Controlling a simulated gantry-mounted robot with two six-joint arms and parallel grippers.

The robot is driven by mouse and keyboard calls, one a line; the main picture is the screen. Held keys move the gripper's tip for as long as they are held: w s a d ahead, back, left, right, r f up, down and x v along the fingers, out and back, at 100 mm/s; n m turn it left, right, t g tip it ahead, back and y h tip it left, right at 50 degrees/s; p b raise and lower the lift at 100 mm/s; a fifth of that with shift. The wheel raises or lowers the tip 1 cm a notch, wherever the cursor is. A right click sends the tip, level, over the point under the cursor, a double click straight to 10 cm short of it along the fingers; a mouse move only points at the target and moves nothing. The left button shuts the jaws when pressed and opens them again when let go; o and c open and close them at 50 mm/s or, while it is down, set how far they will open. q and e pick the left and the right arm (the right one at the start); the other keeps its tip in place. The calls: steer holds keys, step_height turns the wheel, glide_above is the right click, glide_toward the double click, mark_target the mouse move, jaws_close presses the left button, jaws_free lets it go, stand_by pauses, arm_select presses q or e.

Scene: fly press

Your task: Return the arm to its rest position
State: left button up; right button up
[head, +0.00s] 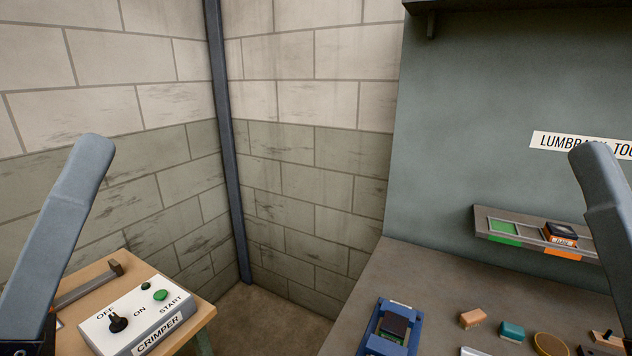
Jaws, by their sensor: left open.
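My left gripper (92,148) shows at the left as a grey finger with a rounded tip. It points up and slightly right, raised in front of the wooden table and crimper box, with nothing seen in it. Its dark base is cut off at the lower left. Neither finger visibly touches anything.
The crimper box (140,315) with knob and green buttons sits on a wooden table (110,262) at lower left. The grey bench (395,270) holds a blue fixture (372,322) and several small items. A shelf (480,222) hangs above it. The middle is free.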

arm_select(q)
steer(key=s+a+m+t+y, duration=0.1)
steer(key=s+a+m+y, duration=0.2)
steer(key=y, duration=0.4)
step_height(320, 180, up, 38)
steer(key=w+h+p, duration=0.1)
steer(key=p, duration=3.6)
steer(key=shift+w+a+f, duration=0.15)
steer(key=shift+a+f, duration=0.1)
